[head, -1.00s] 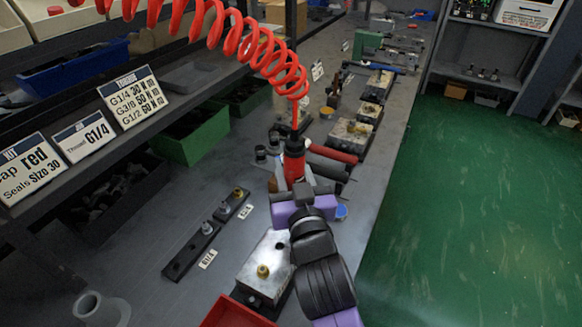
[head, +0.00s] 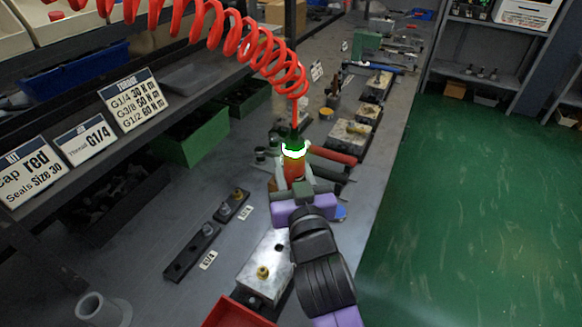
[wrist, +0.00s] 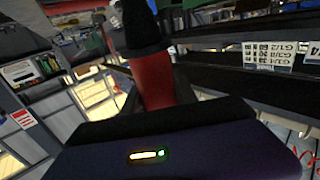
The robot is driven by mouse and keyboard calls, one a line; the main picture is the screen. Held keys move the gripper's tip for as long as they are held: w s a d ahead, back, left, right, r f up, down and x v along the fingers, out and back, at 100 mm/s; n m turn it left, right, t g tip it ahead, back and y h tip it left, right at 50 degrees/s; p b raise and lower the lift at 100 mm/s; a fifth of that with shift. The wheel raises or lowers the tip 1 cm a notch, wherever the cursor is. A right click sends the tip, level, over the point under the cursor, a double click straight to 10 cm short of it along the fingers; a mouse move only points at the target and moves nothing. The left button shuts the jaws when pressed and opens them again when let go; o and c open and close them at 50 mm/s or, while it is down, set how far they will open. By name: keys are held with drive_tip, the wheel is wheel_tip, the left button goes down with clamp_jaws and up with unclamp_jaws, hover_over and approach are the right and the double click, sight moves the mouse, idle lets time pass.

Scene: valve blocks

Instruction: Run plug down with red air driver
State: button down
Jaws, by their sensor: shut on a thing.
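My gripper (head: 300,192), purple and dark grey, is shut on the red air driver (head: 293,170), which is roughly upright above the bench. A bright green-white ring glows around the driver's upper part, and a red coiled hose rises from its top. In the wrist view the driver's red body (wrist: 153,80) stands beyond the dark gripper body. The driver's lower tip is hidden behind my gripper. The metal valve block (head: 262,258) sits nearer, with a brass plug (head: 263,272) standing in its top and a dark hole. I cannot tell whether the driver touches any plug.
Dark plug strips (head: 193,251) with a G1/4 label lie left of the block. A red tray (head: 232,314) is at the front. A grey cup (head: 100,308) stands front left. Other blocks (head: 350,134) and tools line the bench behind. The green floor is clear.

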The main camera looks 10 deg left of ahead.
drive_tip(key=shift+r+p, duration=2.55)
drive_tip(key=shift+r, duration=1.05)
drive_tip(key=shift+f, duration=0.1)
